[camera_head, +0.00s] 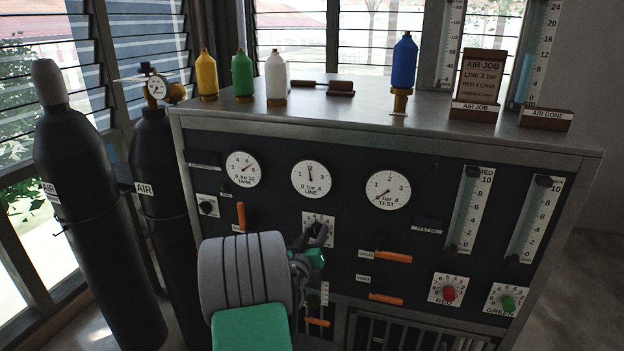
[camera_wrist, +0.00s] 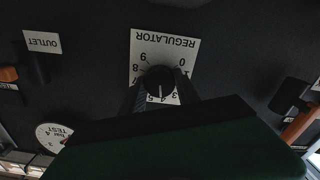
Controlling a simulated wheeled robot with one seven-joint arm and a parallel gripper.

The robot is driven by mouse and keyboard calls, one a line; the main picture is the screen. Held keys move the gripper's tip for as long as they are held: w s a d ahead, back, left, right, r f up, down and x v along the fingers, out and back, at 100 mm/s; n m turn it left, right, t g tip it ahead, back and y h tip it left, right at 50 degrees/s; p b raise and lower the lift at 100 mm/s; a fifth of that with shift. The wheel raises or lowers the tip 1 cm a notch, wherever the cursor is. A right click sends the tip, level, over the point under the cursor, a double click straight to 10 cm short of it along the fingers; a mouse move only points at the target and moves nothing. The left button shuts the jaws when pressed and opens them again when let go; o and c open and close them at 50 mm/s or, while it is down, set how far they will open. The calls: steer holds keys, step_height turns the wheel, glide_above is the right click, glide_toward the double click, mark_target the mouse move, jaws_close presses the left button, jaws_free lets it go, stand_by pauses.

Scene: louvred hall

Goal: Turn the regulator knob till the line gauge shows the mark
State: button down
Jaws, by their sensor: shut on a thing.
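The regulator knob (camera_wrist: 160,80) is a dark round knob on a white plate marked REGULATOR (camera_wrist: 181,46), upside down in the wrist view. My gripper (camera_wrist: 161,88) has its fingers on both sides of the knob and is shut on it. The knob's pale line points down in that view, around the 4. In the head view my gripper (camera_head: 316,236) is at the regulator plate (camera_head: 331,222) and hides most of the knob. The line gauge (camera_head: 311,178) is the middle dial, marked 0 to 4 bar. Its needle points almost straight up, near 2.
The AIR JOB sign (camera_head: 482,82) reads LINE 2 bar. The tank gauge (camera_head: 243,169) and test gauge (camera_head: 388,190) flank the line gauge. Orange levers (camera_head: 393,257) stick out at right. Red (camera_head: 449,292) and green (camera_head: 508,303) knobs sit lower right. Bottles stand on top.

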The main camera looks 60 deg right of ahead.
steer(key=c, duration=1.2)
jaws_free()
steer(key=shift+c, duration=0.2)
steer(key=shift+o, duration=0.8)
steer(key=shift+a+b, duration=0.3)
steer(key=shift+b, duration=0.2)
steer(key=shift+o, duration=1)
steer(key=s+a+n+b, duration=0.1)
steer(key=a+n+b, duration=0.3)
steer(key=a, duration=0.5)
steer(key=b, duration=0.2)
steer(key=shift+s+f+n+b, duration=0.15)
steer(key=shift+s+n+b, duration=0.15)
steer(key=shift+b, duration=0.1)
steer(key=d+p, duration=0.1)
steer(key=d, duration=0.1)
steer(key=w+d+p, duration=0.1)
steer(key=d, duration=0.2)
steer(key=d+p, duration=0.1)
steer(key=d, duration=0.2)
steer(key=shift+w+d+r, duration=0.15)
steer(key=shift+r, duration=0.1)
steer(key=shift+w+d+f, duration=0.15)
steer(key=shift+d, duration=0.55)
steer(key=shift+c, duration=0.6)
